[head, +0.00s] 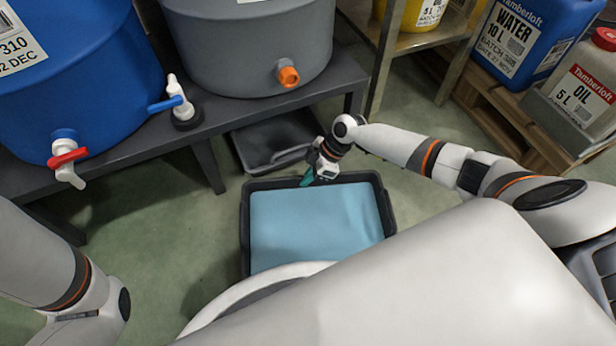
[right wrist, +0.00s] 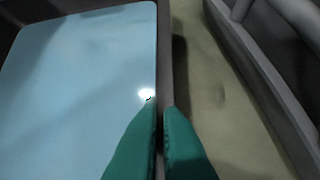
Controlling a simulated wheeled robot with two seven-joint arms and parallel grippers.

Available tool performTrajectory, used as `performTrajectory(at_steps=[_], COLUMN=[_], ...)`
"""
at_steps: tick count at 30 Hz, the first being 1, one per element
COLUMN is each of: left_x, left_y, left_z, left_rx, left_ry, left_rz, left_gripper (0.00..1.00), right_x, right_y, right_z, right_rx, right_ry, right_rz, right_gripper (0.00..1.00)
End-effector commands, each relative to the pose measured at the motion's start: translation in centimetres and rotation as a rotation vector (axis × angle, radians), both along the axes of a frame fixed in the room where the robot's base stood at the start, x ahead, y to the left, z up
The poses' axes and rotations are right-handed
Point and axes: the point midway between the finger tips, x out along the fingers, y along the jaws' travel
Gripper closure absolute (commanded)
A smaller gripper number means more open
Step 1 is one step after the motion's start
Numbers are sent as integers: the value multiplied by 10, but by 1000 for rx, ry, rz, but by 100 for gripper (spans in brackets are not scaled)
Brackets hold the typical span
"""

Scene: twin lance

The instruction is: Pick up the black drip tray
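A black drip tray (head: 247,240) sits on the floor in front of me, with a flat light-blue surface inside that looks like liquid and has a bright glint in the right wrist view. My right gripper (head: 310,179) is at the tray's far rim, right of its middle. In the right wrist view its two green fingertips (right wrist: 161,108) lie close together on either side of the rim (right wrist: 166,50), one over the blue and one outside. They look closed on the wall. My left arm shows at the left, but its gripper is out of view.
A second, empty dark tray (head: 262,160) lies just behind, partly under the dark bench (head: 190,134). On the bench stand a blue barrel (head: 85,95) and a grey barrel (head: 250,50) with taps. Containers on a pallet (head: 520,125) stand at right. Floor at left is clear.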

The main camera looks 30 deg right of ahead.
Motion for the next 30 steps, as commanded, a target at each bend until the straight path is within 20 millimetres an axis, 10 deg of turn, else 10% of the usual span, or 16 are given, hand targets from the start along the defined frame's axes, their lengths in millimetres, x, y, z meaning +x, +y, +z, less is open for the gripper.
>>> performTrajectory(at_steps=[30], left_x=[0], left_y=[0], left_z=[63], left_rx=[0], left_ry=[0], left_rz=[0], left_gripper=[65], right_x=[1], right_y=[0], right_z=[84], right_rx=[1], right_ry=[-2], right_rz=[0], right_gripper=[100])
